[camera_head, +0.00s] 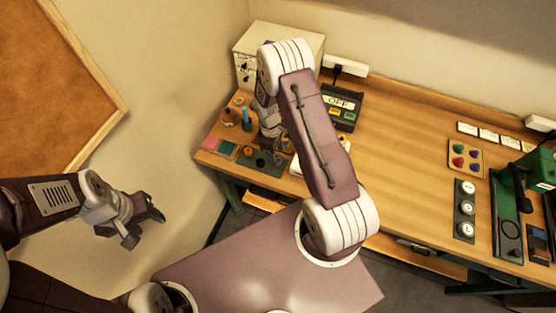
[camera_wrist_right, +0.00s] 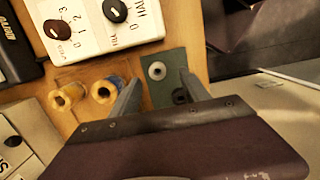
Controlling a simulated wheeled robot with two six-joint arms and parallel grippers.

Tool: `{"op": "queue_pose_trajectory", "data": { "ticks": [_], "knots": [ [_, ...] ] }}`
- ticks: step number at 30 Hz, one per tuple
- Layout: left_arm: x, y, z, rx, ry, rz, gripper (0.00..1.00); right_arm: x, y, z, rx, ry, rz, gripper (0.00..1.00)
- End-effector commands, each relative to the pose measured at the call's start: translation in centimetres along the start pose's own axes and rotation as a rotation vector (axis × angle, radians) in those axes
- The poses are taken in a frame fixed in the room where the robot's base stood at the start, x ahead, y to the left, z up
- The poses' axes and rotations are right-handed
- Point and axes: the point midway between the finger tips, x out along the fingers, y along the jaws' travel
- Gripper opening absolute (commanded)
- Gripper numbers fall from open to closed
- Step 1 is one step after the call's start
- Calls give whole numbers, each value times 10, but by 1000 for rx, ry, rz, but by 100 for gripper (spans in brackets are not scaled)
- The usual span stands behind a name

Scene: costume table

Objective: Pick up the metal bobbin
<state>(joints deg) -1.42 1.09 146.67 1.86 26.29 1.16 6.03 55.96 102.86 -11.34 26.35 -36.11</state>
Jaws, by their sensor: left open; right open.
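A small grey ring-shaped piece, which looks like the metal bobbin (camera_wrist_right: 157,70), lies on a dark green mat (camera_wrist_right: 160,52) in the right wrist view. A darker round piece (camera_wrist_right: 180,96) lies beside it, partly behind a finger. My right gripper (camera_wrist_right: 160,85) is open and empty, its fingers on either side of the grey piece in that view. I cannot tell its height above the mat. In the head view the mat (camera_head: 246,158) is at the table's left end, with the bobbin not clearly distinguishable. My left gripper (camera_head: 146,222) is open and empty, off the table.
Two yellowish spools (camera_wrist_right: 68,96) stand close to the right gripper's left finger. A white box with knobs (camera_wrist_right: 110,22) is beyond the mat. Pink and green squares (camera_head: 225,149) lie left of the mat. A black OFF device (camera_head: 342,103) stands further right; the table's middle is clear.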

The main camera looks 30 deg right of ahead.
Motion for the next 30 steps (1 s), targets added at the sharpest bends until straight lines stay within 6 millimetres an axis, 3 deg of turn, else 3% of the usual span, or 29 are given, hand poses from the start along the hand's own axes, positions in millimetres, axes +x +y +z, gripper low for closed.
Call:
{"op": "queue_pose_trajectory", "data": {
  "ticks": [4,9,17,23,30],
  "knots": [
    [-16,0,-2,0,0,0,47,19,4,-1,0,-4,-4,54],
    [-22,0,-2,0,0,0,47,45,6,-2,0,-2,-2,54],
    [-21,0,-2,0,0,0,47,50,6,-3,0,0,0,54],
    [-20,0,-2,0,0,0,47,50,6,-3,0,-1,-1,0],
    [-20,0,-2,0,0,0,47,50,6,-3,0,-1,0,0]
  ]
}}
